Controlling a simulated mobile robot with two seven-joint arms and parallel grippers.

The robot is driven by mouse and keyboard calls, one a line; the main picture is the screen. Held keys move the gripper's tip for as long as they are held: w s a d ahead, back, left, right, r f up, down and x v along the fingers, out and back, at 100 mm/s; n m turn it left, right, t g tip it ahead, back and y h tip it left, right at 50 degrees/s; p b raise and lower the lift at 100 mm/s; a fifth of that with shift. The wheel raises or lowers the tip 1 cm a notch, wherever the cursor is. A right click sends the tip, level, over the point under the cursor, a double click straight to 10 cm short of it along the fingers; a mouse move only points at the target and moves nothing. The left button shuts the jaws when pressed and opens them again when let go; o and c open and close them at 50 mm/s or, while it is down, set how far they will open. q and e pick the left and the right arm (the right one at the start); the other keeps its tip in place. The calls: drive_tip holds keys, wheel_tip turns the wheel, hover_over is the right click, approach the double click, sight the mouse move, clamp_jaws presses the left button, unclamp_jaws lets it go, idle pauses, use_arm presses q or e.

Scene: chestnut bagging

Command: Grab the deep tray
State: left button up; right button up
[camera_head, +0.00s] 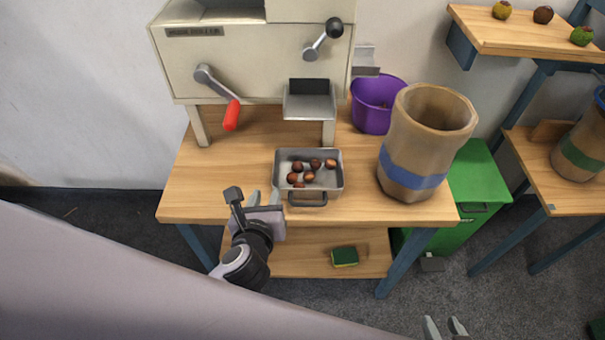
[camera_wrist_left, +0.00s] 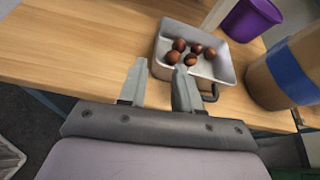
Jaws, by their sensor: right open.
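The deep tray (camera_head: 335,186) is a grey metal tray with several brown chestnuts (camera_head: 309,176) in it. It sits on the wooden table below the machine's chute, with a dark handle (camera_head: 308,200) at its front. My left gripper (camera_head: 264,197) is at the table's front edge, just left of the tray's handle, open and empty. In the left wrist view, the tray (camera_wrist_left: 231,66) lies ahead and right of the left gripper's fingers (camera_wrist_left: 160,72). My right gripper (camera_head: 446,326) is low at the bottom edge, far from the tray, with its two fingertips apart.
A cream machine (camera_head: 255,60) with a red-handled lever (camera_head: 231,115) stands behind the tray. A purple bucket (camera_head: 371,112) and a tall brown sack with a blue band (camera_head: 418,140) stand right of it. A sponge (camera_head: 344,257) lies on the lower shelf. The table's left side is clear.

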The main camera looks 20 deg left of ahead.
sight(272, 188)
use_arm(q)
drive_tip(key=x, duration=0.7)
drive_tip(key=shift+r, duration=0.2)
drive_tip(key=shift+f+b+x, duration=0.2)
drive_tip(key=shift+b+x, duration=0.2)
drive_tip(key=shift+x, duration=0.9)
drive_tip(key=shift+f+b+x, duration=0.15)
drive_tip(key=shift+b+x, duration=0.2)
drive_tip(key=shift+x, duration=1)
drive_tip(key=shift+s+a, duration=0.15)
drive_tip(key=shift+s, duration=0.05)
clamp_jaws()
drive_tip(key=shift+r, duration=0.1)
